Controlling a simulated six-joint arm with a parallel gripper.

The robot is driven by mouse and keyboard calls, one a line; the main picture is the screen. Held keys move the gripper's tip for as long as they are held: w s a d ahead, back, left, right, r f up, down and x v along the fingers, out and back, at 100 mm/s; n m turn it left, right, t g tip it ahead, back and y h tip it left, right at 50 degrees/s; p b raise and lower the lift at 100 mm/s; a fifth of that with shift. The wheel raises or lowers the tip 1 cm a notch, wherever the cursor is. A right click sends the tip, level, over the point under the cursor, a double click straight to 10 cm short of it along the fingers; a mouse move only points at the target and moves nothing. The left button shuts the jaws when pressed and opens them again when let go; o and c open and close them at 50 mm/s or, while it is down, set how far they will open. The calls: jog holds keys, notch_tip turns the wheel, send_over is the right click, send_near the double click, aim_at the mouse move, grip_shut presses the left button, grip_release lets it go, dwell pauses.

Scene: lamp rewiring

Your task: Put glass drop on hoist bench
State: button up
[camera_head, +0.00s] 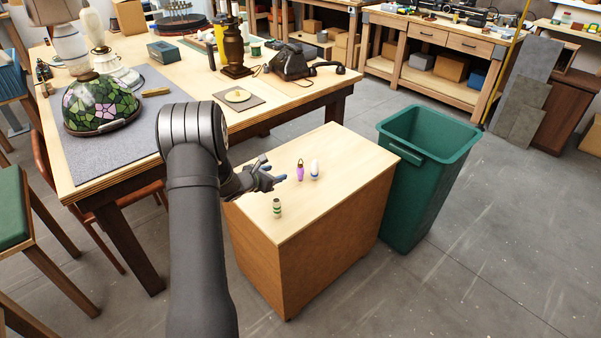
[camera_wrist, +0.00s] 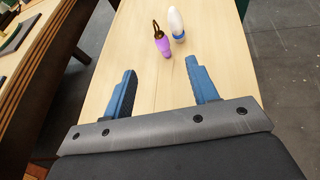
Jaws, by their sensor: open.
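A purple drop-shaped piece with a dark loop on top, which looks like the glass drop (camera_head: 300,173), stands on the light wooden top of a low cabinet (camera_head: 345,150). It also shows in the wrist view (camera_wrist: 163,44), beyond my fingertips. My gripper (camera_head: 268,174) is open and empty, above the cabinet top and left of the drop in the head view. In the wrist view my blue fingers (camera_wrist: 160,72) are spread apart and the drop lies ahead, between their directions, not touching them. I cannot tell for certain which bench is the hoist bench.
A white and blue capsule-shaped piece (camera_head: 314,169) stands close beside the drop. A green and white banded piece (camera_head: 277,208) stands near the cabinet's front. A green bin (camera_head: 425,190) is right of the cabinet. A large worktable (camera_head: 300,92) with a stained-glass shade (camera_head: 98,103) is behind.

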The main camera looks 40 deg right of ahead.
send_near(299, 167)
jog(key=d, duration=0.5)
jog(key=shift+w+a+f+x, duration=0.1)
jog(key=shift+w+x, duration=0.05)
jog(key=shift+x, duration=0.7)
jog(key=shift+w+a+f+x, duration=0.1)
jog(key=shift+w+x, duration=0.05)
jog(key=shift+x, duration=0.65)
jog(key=shift+w+a+f+x, duration=0.1)
jog(key=shift+w+x, duration=0.05)
jog(key=shift+x, duration=0.7)
jog(key=shift+c, duration=0.2)
jog(key=c, duration=1)
